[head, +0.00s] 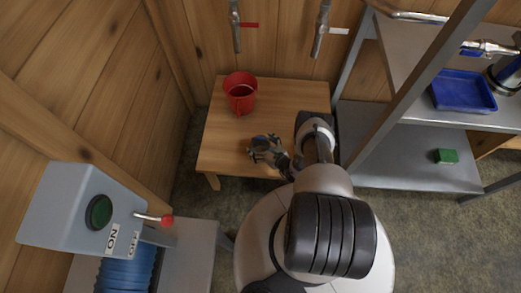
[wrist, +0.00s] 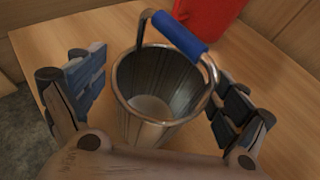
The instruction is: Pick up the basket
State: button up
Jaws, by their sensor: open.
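A small metal bucket with a raised wire handle and a blue grip (wrist: 180,35) stands on the wooden table; it is the basket-like thing nearest my gripper. Its grey wall shows in the wrist view (wrist: 145,125). My gripper (wrist: 160,82) is open, with one finger on each side of the bucket, and I see no clear contact. In the head view my gripper (head: 266,150) is over the table's front part and mostly hides the metal bucket.
A red bucket (head: 240,95) stands further back on the wooden table (head: 285,95). A metal shelf (head: 400,160) on the right holds a blue tray (head: 462,91) and a green block (head: 446,156). A grey switch box (head: 75,205) is at left. Two taps hang on the wall.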

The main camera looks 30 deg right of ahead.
jog(key=c, duration=1.3)
jog(key=shift+o, duration=0.2)
jog(key=shift+r, duration=0.1)
